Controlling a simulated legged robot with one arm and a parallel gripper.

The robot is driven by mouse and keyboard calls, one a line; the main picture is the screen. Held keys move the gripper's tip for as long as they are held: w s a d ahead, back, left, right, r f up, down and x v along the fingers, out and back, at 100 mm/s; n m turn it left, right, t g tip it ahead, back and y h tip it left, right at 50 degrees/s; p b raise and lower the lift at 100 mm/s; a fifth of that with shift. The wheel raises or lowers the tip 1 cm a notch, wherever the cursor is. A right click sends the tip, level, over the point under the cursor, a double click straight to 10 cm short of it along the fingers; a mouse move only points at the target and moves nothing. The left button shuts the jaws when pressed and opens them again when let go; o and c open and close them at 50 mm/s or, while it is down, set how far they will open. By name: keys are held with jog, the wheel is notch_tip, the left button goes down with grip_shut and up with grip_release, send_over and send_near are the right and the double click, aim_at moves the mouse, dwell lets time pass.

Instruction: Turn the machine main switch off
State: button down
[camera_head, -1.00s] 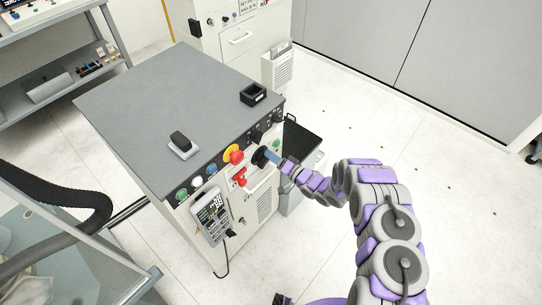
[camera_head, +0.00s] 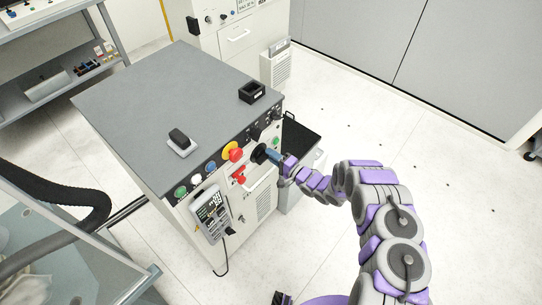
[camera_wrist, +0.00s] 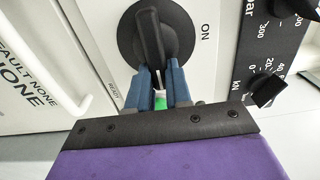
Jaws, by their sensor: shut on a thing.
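The main switch is a black round rotary knob with a raised bar handle (camera_wrist: 150,38), on the front panel of the grey-topped machine (camera_head: 175,95). An "ON" label is right of the knob in the wrist view. The knob also shows in the head view (camera_head: 259,153), beside the red emergency button. My gripper (camera_wrist: 158,75) is shut on the handle, its blue fingertips on either side of the bar's lower end. In the head view my gripper (camera_head: 271,155) reaches the knob from the right. The fingers hide part of the knob's lower rim.
A red button on a yellow base (camera_head: 233,151) and a red lever switch (camera_head: 239,174) are left of the knob. A grey handheld controller (camera_head: 209,214) hangs on the front. In the wrist view, a white handle (camera_wrist: 70,75) is left and a small black dial (camera_wrist: 267,90) right.

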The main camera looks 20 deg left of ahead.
jog(key=shift+w+d+f, duration=0.2)
jog(key=shift+d, duration=0.1)
jog(key=c, duration=1.3)
grip_release()
jog(key=shift+w, duration=0.1)
jog(key=shift+o, duration=1.3)
jog(key=shift+d, duration=0.1)
jog(key=shift+r, duration=0.1)
jog(key=shift+s, duration=0.2)
jog(key=p+v, duration=0.1)
jog(key=v, duration=1.6)
jog(key=shift+d, duration=0.1)
